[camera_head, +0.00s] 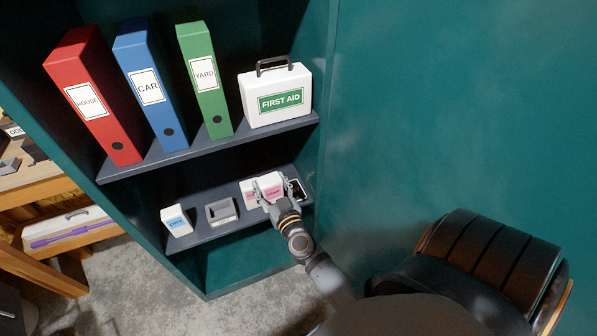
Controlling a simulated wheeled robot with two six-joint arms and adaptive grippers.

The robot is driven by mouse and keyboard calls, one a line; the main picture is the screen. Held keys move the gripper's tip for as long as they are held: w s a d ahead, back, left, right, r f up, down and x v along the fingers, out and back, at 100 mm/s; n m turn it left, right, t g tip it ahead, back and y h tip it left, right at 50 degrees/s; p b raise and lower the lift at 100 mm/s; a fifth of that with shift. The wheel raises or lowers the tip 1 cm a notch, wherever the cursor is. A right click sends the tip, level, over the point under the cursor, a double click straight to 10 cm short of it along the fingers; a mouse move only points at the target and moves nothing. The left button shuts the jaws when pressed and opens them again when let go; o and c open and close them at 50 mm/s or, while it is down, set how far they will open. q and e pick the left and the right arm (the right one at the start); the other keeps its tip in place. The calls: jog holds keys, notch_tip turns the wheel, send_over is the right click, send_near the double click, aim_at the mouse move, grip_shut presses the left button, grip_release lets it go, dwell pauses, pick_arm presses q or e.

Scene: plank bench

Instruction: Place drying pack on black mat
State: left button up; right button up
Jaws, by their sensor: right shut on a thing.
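A white pack with pink lettering (268,184) stands at the right part of the lower cabinet shelf, between the fingers of my right gripper (272,195). The gripper is shut on it, and its fingers cover part of the front; the lettering is too small to read. A small black flat thing with a pale edge (297,189), which looks like the black mat, lies just right of the pack and is partly hidden by it and the gripper. I cannot tell whether the pack touches it. My left gripper is not in view.
On the lower shelf (205,237) are a white box with a blue label (175,220) and an open grey tray (221,211). The upper shelf holds red (88,95), blue (147,88) and green (204,80) binders and a first aid case (275,95). The cabinet wall (318,150) is close right.

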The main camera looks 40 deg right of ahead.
jog(key=shift+d+r+h, duration=0.25)
jog(key=shift+d+h, duration=0.05)
jog(key=shift+d, duration=0.25)
jog(key=w+d+f+b, duration=0.3)
jog(key=w+d+f, duration=0.1)
jog(key=w+d, duration=0.1)
jog(key=shift+w+d+f+b, duration=0.2)
jog(key=shift+d+b, duration=0.2)
jog(key=shift+d, duration=0.2)
pick_arm(q)
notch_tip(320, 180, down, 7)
jog(key=b, duration=0.4)
pick_arm(e)
jog(key=w+d+f, duration=0.2)
jog(key=f, duration=0.1)
jog(key=shift+d+f, duration=0.25)
jog(key=shift+w+d+f+b, duration=0.6)
jog(key=shift+d+f+b, duration=0.1)
jog(key=shift+f, duration=0.1)
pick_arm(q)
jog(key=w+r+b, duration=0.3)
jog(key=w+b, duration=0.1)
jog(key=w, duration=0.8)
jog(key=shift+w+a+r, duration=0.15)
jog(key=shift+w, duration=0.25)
pick_arm(e)
jog(key=f, duration=0.3)
jog(key=shift+w+d+f, duration=0.2)
jog(key=shift+w+f, duration=0.05)
jog(key=shift+f, duration=0.05)
